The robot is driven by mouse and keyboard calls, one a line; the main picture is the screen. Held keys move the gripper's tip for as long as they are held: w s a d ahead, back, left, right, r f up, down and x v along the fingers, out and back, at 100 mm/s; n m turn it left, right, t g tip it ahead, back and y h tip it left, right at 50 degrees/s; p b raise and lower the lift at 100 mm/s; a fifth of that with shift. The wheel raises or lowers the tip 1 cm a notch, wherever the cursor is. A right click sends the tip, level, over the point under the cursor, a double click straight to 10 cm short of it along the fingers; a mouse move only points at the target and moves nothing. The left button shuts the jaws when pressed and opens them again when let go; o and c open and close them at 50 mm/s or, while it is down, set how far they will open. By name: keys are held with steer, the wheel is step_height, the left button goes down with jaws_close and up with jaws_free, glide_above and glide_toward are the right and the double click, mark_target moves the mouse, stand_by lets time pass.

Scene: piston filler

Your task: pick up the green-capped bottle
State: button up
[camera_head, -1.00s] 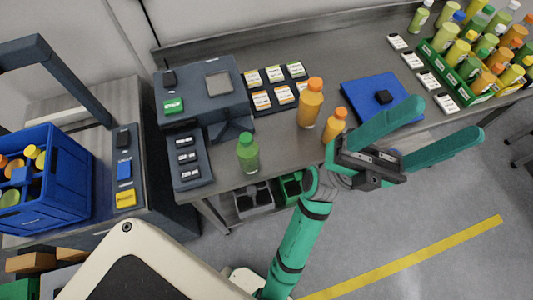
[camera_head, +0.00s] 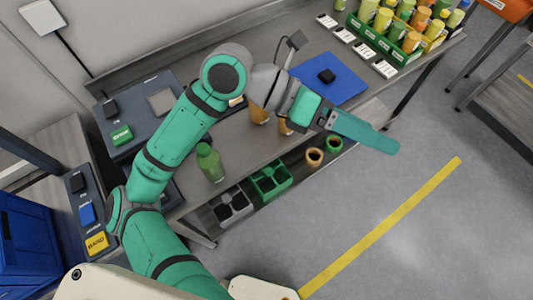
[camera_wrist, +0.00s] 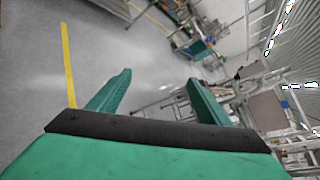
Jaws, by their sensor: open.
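The green-capped bottle (camera_head: 209,164) is green and stands near the front edge of the bench, just right of my arm in the head view. My gripper (camera_head: 374,133) is well to its right, past the bench's front edge and above the floor. In the wrist view my gripper (camera_wrist: 158,82) has its two green fingers spread with nothing between them. The wrist view faces the floor and distant furniture, and the bottle does not show there.
My arm partly hides the orange bottles (camera_head: 259,116) on the bench. A blue mat (camera_head: 330,88) lies behind the gripper. A green crate (camera_head: 372,38) of bottles stands at the back right. Bins (camera_head: 270,181) sit on the shelf below.

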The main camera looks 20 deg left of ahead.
steer(key=w+a+f+n+t+y, duration=0.1)
steer(key=a+f+y, duration=0.3)
steer(key=a+f, duration=0.15)
steer(key=n+g+y, duration=0.1)
steer(key=n+y, duration=0.4)
steer(key=y, duration=0.5)
glide_above(207, 158)
steer(key=w, duration=0.1)
steer(key=f, duration=0.6)
steer(key=shift+a+f, duration=0.35)
step_height(207, 158, down, 11)
steer(key=shift+w+a+r, duration=0.1)
steer(key=shift+a+r, duration=0.05)
steer(key=shift+r, duration=0.05)
steer(key=c, duration=1.5)
steer(key=shift+o, duration=0.2)
steer(key=shift+r, duration=0.15)
